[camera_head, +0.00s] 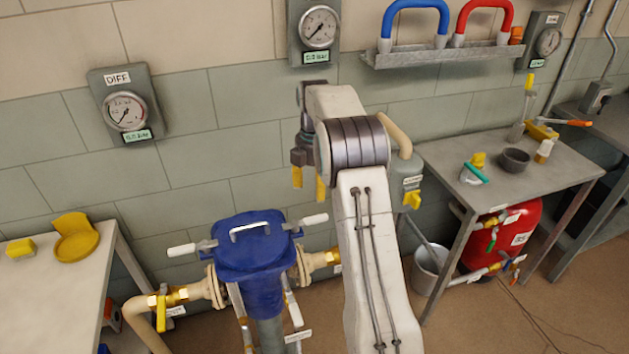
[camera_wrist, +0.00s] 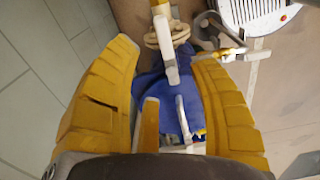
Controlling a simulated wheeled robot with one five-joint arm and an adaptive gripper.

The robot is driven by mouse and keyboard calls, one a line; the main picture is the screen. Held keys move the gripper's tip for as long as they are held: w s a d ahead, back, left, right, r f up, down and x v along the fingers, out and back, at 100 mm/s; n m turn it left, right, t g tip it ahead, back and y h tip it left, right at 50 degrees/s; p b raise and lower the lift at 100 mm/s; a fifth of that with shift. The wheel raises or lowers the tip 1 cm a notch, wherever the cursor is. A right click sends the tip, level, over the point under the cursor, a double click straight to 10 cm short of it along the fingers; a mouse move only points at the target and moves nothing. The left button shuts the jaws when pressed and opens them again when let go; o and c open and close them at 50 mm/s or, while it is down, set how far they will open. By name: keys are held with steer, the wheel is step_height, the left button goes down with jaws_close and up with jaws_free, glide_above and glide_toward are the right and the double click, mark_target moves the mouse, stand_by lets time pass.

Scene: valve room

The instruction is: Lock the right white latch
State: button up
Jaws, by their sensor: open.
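The blue lidded vessel (camera_head: 253,250) stands on the floor at lower centre in the head view. Its right white latch (camera_head: 314,220) sticks outward from the lid's right side; its left white latch (camera_head: 181,250) sticks outward on the other side. My gripper (camera_head: 309,181) is open and empty, pointing down above the right latch, apart from it. In the wrist view, the yellow fingers stand wide on both sides of the blue lid (camera_wrist: 153,90). A white bar, seemingly the right latch (camera_wrist: 166,50), shows between the fingertips. The lid handle (camera_wrist: 183,118) lies nearer the palm.
Flanged brass pipes (camera_head: 320,260) join the vessel's sides. A table (camera_head: 70,290) with yellow parts stands left. A metal bench (camera_head: 510,190) with small items stands right, above a red tank (camera_head: 520,225). A white bucket (camera_head: 428,268) and a wall valve (camera_head: 411,199) are behind my arm.

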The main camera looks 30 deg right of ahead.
steer(key=shift+r, duration=0.65)
